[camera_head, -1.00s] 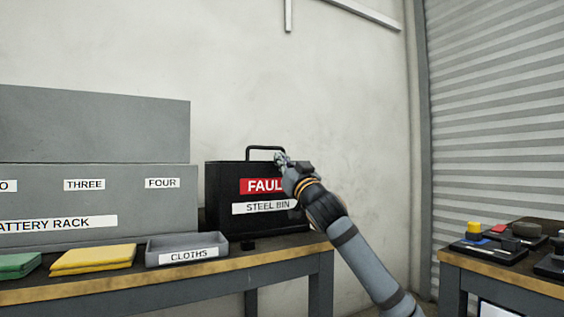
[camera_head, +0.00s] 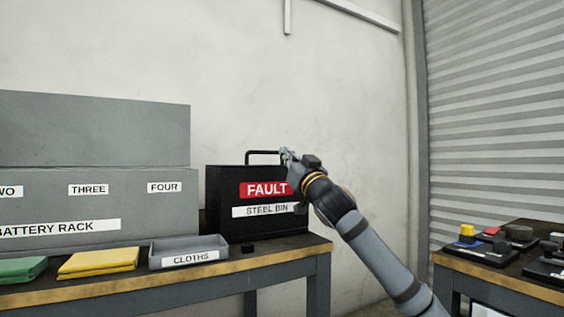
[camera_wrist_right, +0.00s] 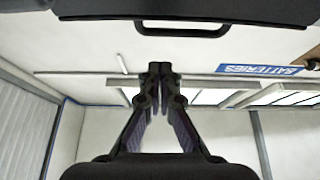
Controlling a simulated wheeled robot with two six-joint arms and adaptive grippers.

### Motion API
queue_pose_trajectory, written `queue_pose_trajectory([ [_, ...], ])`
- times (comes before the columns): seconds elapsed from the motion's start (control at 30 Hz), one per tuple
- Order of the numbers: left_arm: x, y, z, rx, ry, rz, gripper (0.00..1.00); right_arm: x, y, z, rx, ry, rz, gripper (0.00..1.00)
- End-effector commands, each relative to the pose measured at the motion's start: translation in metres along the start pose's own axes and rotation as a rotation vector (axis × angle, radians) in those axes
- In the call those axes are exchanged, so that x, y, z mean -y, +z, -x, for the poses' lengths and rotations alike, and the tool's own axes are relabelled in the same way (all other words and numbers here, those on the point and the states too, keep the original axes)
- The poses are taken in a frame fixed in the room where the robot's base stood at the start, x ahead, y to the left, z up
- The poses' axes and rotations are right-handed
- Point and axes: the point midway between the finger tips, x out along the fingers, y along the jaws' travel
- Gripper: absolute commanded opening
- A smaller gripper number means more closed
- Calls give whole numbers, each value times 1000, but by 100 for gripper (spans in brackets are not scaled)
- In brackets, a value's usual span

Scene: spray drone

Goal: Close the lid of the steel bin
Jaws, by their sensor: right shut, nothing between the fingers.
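The black steel bin (camera_head: 222,200) stands at the right end of the left bench, with a red FAULT sign and a STEEL BIN label on its front. A black handle (camera_head: 262,152) rises above its top edge; whether the lid lies fully shut I cannot tell. My right gripper (camera_head: 287,154) is at the handle's right end, in front of the bin's upper right corner; contact is unclear. In the right wrist view its fingertips (camera_wrist_right: 160,68) are together and empty, with a dark panel and its handle (camera_wrist_right: 180,29) above them. My left gripper is out of view.
A grey battery rack (camera_head: 100,205) stands left of the bin. A grey cloths tray (camera_head: 189,251), a yellow cloth (camera_head: 98,263) and a green cloth (camera_head: 22,269) lie along the bench front. Another bench (camera_head: 500,284) with small devices stands at right, beyond a gap.

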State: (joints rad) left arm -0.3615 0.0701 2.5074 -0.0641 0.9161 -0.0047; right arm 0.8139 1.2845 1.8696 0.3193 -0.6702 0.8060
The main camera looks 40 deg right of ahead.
Motion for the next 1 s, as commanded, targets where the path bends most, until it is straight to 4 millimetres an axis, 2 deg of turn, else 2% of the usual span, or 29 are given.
queue_pose_trajectory([
  [0.03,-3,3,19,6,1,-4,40,0,6,14,-3,-1,7,0],
  [0.2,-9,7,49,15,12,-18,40,1,1,42,-4,-1,5,0],
  [0.3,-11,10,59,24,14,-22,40,0,-3,54,-4,0,2,0],
  [0.5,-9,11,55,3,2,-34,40,1,-9,63,-2,-1,1,0],
  [1.0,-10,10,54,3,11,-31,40,1,-11,62,-1,-1,0,0],
])
